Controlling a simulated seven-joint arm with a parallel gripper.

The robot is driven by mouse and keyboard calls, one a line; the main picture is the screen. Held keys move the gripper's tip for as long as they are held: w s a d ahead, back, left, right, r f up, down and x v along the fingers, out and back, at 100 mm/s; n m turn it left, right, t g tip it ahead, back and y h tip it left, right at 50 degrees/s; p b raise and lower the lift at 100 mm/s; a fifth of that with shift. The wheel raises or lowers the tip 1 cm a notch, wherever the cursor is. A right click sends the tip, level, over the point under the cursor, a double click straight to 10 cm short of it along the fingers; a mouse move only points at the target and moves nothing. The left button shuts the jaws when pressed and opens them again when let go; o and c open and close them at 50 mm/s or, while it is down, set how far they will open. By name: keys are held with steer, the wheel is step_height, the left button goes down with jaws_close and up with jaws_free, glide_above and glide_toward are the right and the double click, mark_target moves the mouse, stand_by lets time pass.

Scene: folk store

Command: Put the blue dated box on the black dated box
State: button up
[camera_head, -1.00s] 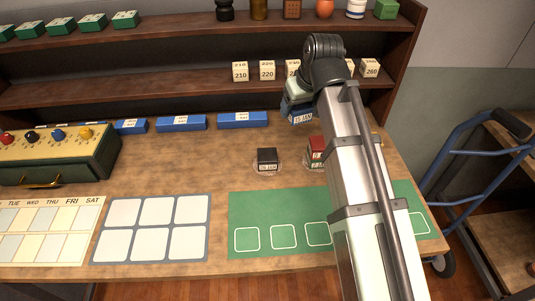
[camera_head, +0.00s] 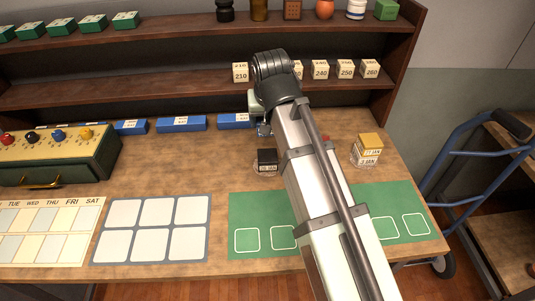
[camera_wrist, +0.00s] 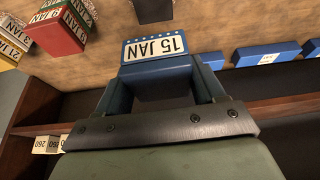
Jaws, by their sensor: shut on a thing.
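My gripper (camera_head: 262,125) is shut on the blue dated box, whose label reads 15 JAN in the wrist view (camera_wrist: 155,48). It holds the box in the air. The black dated box (camera_head: 267,155) stands on a clear round base on the table, just left of my arm. In the head view my gripper is slightly behind and above it. The black box also shows in the wrist view (camera_wrist: 152,10), beyond the blue box and apart from it in the picture. The blue box is mostly hidden by my wrist in the head view.
A yellow-topped stack of dated boxes (camera_head: 368,148) stands to the right. Red and green dated boxes (camera_wrist: 60,30) show in the wrist view, mostly hidden by my arm in the head view. Long blue boxes (camera_head: 182,123) line the back. A green mat (camera_head: 405,212) lies in front.

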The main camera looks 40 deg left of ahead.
steer(key=shift+f, duration=5)
steer(key=shift+f, duration=0.15)
steer(key=o, duration=1.1)
steer(key=v, duration=1.2)
steer(key=shift+a+r, duration=0.1)
steer(key=shift+r, duration=0.15)
